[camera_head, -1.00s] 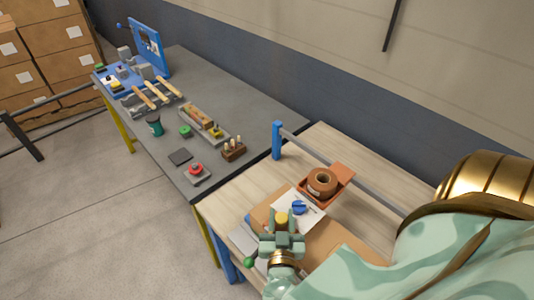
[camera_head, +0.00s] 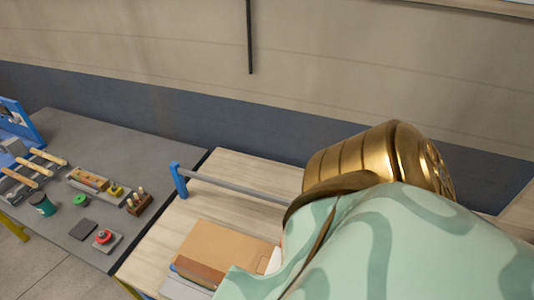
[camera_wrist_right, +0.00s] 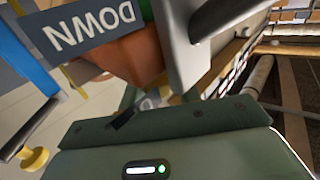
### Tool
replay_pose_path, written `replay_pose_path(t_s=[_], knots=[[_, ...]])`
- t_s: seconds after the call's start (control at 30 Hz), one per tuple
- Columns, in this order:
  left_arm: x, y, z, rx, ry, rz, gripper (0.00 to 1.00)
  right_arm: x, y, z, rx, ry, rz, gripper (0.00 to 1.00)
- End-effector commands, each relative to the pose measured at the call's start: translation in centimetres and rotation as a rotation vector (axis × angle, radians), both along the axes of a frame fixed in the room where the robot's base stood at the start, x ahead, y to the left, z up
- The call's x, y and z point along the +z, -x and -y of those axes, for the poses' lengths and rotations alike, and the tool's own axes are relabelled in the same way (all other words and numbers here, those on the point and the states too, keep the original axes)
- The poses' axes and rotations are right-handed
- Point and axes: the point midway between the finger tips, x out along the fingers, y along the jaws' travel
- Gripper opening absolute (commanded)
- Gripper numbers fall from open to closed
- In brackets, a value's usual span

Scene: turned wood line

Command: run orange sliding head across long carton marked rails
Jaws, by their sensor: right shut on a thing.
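In the right wrist view the orange sliding head (camera_wrist_right: 132,52) is very close, beside a dark plate lettered DOWN. My right gripper (camera_wrist_right: 150,95) is shut at its near side, apparently on the sliding head; the contact is partly hidden. In the head view my right arm's patterned sleeve covers the gripper and the sliding head. The long grey rail (camera_head: 240,188) runs from a blue post (camera_head: 179,180) and passes behind my arm. The brown carton (camera_head: 225,246) lies on the wooden table in front of the rail. My left gripper is in neither view.
A dark grey table (camera_head: 120,160) adjoins on the left. It carries a red button box (camera_head: 104,238), a green cup (camera_head: 41,203), a block with pegs (camera_head: 139,203) and wooden spindles (camera_head: 48,157). The wall stands close behind. The wooden table (camera_head: 235,165) is clear behind the rail.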

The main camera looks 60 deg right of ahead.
Motion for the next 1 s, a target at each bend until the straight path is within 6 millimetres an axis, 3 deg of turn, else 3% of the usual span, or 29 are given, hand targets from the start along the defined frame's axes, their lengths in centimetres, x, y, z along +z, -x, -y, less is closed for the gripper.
replay_pose_path(t_s=[0.2,0.6,0.63,1.0], knots=[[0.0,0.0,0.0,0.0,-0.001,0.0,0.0,-0.3,1.5,0.0,0.0,-0.004,-0.011,0.0],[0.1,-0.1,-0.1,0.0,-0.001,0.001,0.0,-0.4,1.9,0.0,-0.002,-0.005,-0.014,0.0],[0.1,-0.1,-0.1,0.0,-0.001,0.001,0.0,-0.4,1.9,0.0,-0.002,-0.005,-0.013,0.42],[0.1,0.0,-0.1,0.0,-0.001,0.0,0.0,-0.2,1.6,0.1,-0.001,-0.002,-0.005,0.42]])
